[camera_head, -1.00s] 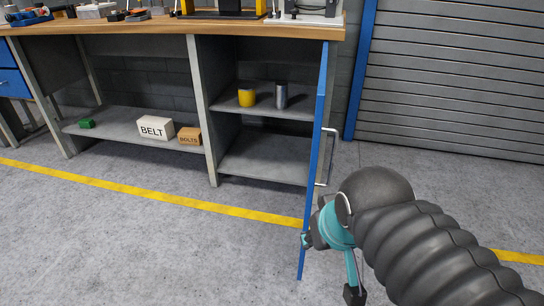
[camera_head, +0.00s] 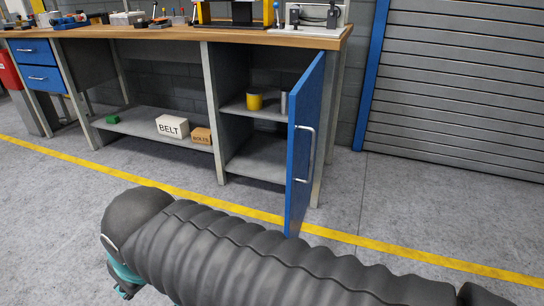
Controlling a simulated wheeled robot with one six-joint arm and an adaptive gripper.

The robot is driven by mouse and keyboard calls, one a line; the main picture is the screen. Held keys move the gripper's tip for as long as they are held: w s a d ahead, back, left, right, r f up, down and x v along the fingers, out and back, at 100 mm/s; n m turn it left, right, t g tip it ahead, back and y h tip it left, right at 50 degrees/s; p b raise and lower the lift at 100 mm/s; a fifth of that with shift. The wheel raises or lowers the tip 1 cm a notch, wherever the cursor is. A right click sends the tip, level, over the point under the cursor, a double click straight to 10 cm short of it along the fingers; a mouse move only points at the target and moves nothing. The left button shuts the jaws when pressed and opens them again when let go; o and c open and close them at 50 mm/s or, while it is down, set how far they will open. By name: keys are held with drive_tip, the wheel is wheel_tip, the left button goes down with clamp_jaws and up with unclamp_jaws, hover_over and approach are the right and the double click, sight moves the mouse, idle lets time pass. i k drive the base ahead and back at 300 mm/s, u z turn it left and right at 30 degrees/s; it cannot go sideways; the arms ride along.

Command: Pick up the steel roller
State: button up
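The steel roller (camera_head: 284,103) is a grey metal cylinder standing upright on the upper shelf (camera_head: 262,111) of the bench cupboard. The open blue door (camera_head: 306,140) hides its right part. A yellow cylinder (camera_head: 254,101) stands just left of it. My gripper (camera_head: 122,292) is at the lower left, mostly hidden behind my dark arm and cut by the picture's bottom edge. It is far from the roller, out over the floor. Its fingers do not show clearly.
The blue door with its silver handle juts out from the cupboard. A BELT box (camera_head: 172,126), a BOLTS box (camera_head: 202,135) and a green block (camera_head: 113,119) sit on the low left shelf. Tools crowd the wooden benchtop (camera_head: 160,33). The floor before the bench is clear.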

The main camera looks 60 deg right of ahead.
sight(284, 93)
drive_tip(key=u, duration=0.05)
drive_tip(key=k, duration=1.05)
drive_tip(key=z, duration=1.65)
drive_tip(key=i, duration=1.25)
drive_tip(key=u, duration=0.05)
drive_tip(key=k, duration=0.5)
drive_tip(key=u, duration=1.5)
drive_tip(key=i, duration=1.35)
